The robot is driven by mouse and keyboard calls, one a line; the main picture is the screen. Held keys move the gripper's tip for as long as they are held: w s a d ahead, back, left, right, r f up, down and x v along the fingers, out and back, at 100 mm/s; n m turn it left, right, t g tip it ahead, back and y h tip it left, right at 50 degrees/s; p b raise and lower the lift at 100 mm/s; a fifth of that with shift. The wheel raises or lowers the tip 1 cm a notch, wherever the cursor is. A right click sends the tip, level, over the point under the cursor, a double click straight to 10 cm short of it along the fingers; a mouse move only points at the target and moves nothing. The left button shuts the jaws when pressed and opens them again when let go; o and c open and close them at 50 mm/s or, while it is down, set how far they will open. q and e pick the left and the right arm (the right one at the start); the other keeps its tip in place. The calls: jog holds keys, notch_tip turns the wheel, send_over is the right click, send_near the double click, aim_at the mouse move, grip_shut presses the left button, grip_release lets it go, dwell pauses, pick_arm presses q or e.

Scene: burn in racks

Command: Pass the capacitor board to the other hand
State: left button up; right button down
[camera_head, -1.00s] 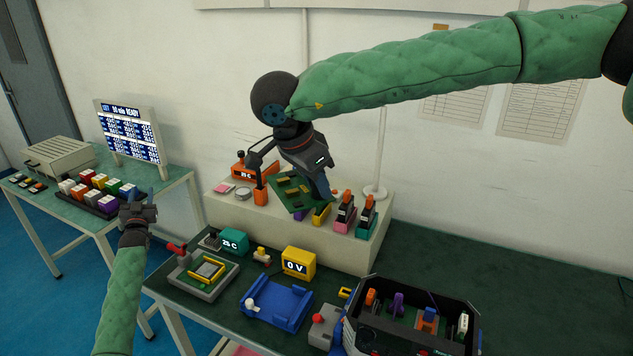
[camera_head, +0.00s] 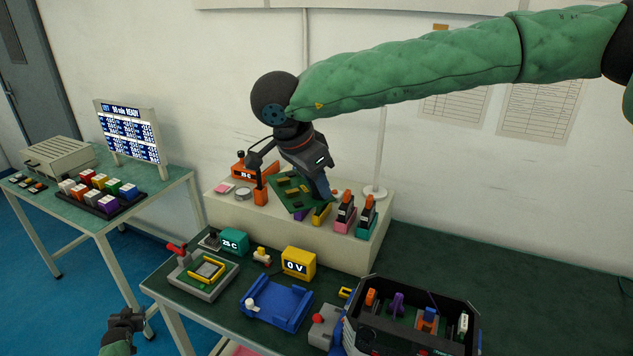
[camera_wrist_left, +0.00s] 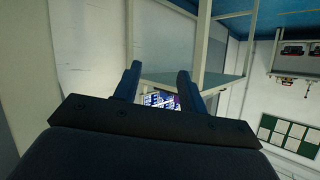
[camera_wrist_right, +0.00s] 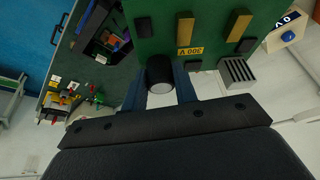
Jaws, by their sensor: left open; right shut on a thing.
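The capacitor board (camera_head: 293,187) is a green circuit board with tan and dark parts, held tilted above the cream raised shelf in the head view. My right gripper (camera_head: 318,182) is shut on it. In the right wrist view the board (camera_wrist_right: 215,25) fills the top, with a "300 V" label and a dark cylinder (camera_wrist_right: 160,75) between the fingers. My left gripper (camera_head: 126,318) is low at the lower left of the head view, well apart from the board. In the left wrist view its fingers (camera_wrist_left: 158,85) are spread with nothing between them.
The raised shelf (camera_head: 232,210) carries orange, pink and teal devices. On the green bench stand a blue cradle (camera_head: 277,304), a yellow "0 V" meter (camera_head: 298,262), a grey fixture (camera_head: 203,275) and an open black case (camera_head: 410,335). A side table (camera_head: 150,186) at left holds coloured blocks and a display.

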pick_arm(q)
jog(key=s+d+f+m+g+h, duration=0.1)
jog(key=s+d+f+g+h, duration=0.15)
jog(key=s+d+f, duration=0.8)
jog(key=s+d+f+m+g+h, duration=0.25)
jog(key=s+d+f, duration=0.55)
jog(key=d+f, duration=0.45)
jog(key=s+d+f+g, duration=0.2)
jog(key=s+d+f, duration=0.2)
jog(key=s+d, duration=0.9)
jog(key=s+d+f+m+g, duration=0.1)
jog(key=s+d+f+g, duration=0.2)
jog(key=s+d, duration=1.1)
jog(key=shift+d+f+h, duration=0.3)
jog(key=shift+d+f, duration=0.2)
jog(key=shift+f, duration=0.1)
